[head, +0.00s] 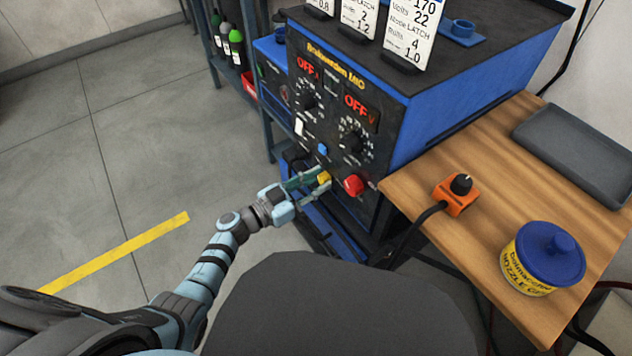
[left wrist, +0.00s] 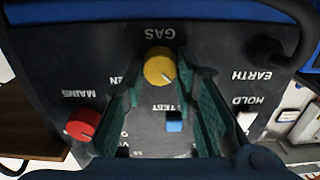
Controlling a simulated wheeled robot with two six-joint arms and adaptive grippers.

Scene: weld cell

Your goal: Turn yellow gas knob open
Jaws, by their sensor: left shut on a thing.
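The yellow gas knob (head: 324,177) is low on the black front panel of the blue welder (head: 430,110). In the left wrist view the yellow knob (left wrist: 159,66) sits below the upside-down word GAS, with its pointer mark toward the lower right. My left gripper (head: 316,184) reaches the panel from the left. Its green-padded fingers (left wrist: 166,82) are on either side of the knob, shut on it. The word OPEN is partly hidden by a finger. My right gripper is not in view.
A red mains knob (head: 354,184) is close to the right of the gas knob. A blue test button (left wrist: 174,122) also shows. A wooden bench (head: 480,235) at the right holds an orange box (head: 455,199), a blue-lidded tub (head: 545,262) and a grey tray (head: 580,150).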

